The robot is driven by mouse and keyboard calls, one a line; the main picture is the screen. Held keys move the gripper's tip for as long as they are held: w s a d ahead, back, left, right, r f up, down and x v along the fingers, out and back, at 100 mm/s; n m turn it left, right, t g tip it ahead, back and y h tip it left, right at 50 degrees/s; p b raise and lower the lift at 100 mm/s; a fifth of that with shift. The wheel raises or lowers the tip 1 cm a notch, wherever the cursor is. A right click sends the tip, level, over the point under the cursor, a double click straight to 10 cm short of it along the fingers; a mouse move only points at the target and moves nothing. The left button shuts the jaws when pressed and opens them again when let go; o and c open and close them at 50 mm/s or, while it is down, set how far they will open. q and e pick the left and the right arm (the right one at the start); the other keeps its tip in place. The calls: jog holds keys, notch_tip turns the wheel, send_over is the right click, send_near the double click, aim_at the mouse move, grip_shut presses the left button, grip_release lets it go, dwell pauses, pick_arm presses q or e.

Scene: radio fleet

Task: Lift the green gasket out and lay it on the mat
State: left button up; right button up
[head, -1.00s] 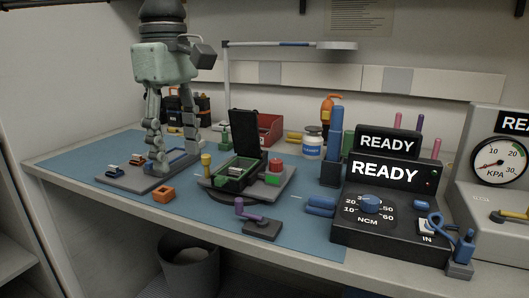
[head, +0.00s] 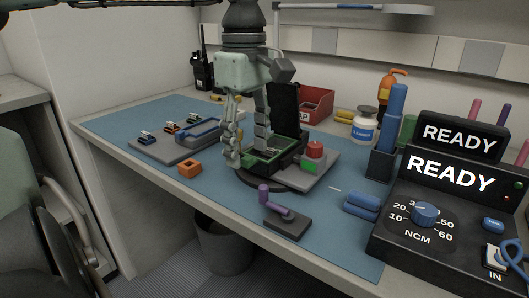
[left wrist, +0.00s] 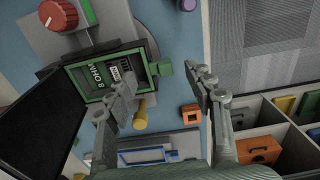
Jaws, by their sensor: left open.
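The green gasket shows as a green rectangular rim (left wrist: 153,50) inside the opened dark case in the left wrist view, with a green tab (left wrist: 165,68) sticking out at its side. In the head view the green edge (head: 262,160) is partly hidden by my left gripper (head: 250,154). That gripper is open, its fingers above the near left part of the case. In the left wrist view the fingers (left wrist: 164,78) are spread on either side of the tab, with nothing held. The blue mat (head: 330,215) covers much of the bench. My right gripper is not in view.
The case's black lid (head: 285,105) stands upright behind the gripper. A red knob (head: 314,150) is to its right. An orange block (head: 189,169), a purple-handled tool (head: 284,218) and a grey tray (head: 165,150) stand nearby.

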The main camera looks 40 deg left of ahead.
pick_arm(q)
jog(key=shift+f, duration=0.35)
jog(key=c, duration=0.8)
jog(key=shift+r, duration=0.2)
